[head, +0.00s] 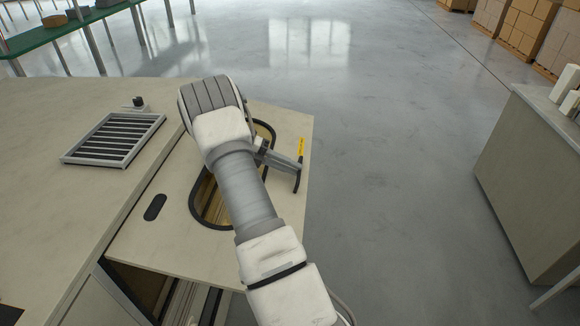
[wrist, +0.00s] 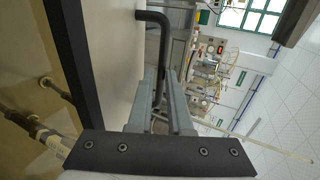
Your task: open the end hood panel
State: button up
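The end hood panel (head: 178,238) is a pale beige panel with a black-rimmed oval window (head: 206,205), in the middle of the head view. Dark interior shows beneath its near edge, so it appears to stand away from the body below. A black bar handle (head: 298,180) is on its right side by a yellow label (head: 301,147). My gripper (head: 296,165) reaches across the panel to this handle. In the wrist view, the handle (wrist: 165,38) runs down between the two grey fingers of my gripper (wrist: 161,90), which look closed around it. My arm hides part of the window.
A beige cabinet (head: 530,180) stands at the right. The grey floor (head: 390,180) between them is clear. Stacked boxes (head: 528,35) stand far back right.

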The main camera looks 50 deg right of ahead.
jog(key=o, duration=0.3)
jog(key=b+v, duration=0.2)
jog(key=v, duration=1.3)
jog(key=shift+w+a, duration=0.1)
jog(key=shift+w, duration=0.05)
jog(key=shift+v, duration=1.05)
